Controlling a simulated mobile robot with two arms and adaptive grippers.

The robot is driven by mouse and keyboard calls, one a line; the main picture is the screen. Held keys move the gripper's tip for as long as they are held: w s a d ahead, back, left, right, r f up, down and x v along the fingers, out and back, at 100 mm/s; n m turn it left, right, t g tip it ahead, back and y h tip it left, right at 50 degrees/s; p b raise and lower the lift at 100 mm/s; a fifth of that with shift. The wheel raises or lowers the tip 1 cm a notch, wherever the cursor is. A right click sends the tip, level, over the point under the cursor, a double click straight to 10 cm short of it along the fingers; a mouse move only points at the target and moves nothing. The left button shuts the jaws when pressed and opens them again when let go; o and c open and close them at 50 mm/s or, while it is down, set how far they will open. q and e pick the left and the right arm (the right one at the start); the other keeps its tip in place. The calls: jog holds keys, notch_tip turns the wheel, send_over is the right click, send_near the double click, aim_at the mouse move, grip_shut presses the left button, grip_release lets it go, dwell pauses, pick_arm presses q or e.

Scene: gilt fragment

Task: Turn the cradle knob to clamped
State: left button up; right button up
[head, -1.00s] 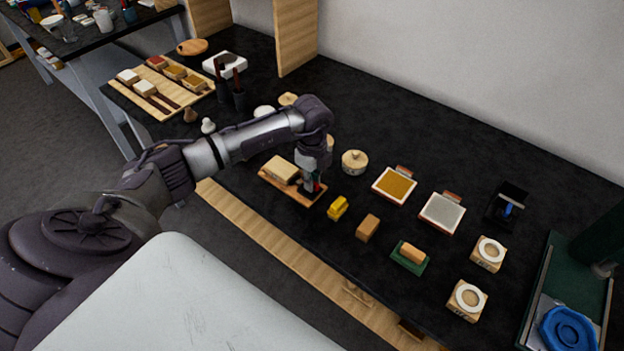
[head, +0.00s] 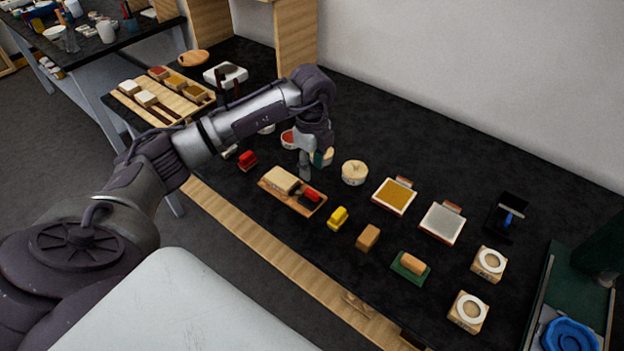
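The cradle is a small wooden board (head: 274,188) with a pale block (head: 284,180) on it, near the front edge of the black table. A small red and black part (head: 311,195), which looks like its knob, sits at the board's right end. The knob's exact setting is too small to read. My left gripper (head: 305,175) points down just above and behind the knob, apparently clear of it. Its fingers look narrow and close together, but I cannot tell whether they are shut. My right gripper is not in view.
A yellow block (head: 338,217) and a tan block (head: 368,237) lie right of the cradle. A red block (head: 247,161) lies to its left. A round lidded pot (head: 354,172) and a tray with a gold top (head: 394,196) stand behind.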

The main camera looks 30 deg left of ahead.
pick_arm(q)
jog(key=shift+r, duration=1.4)
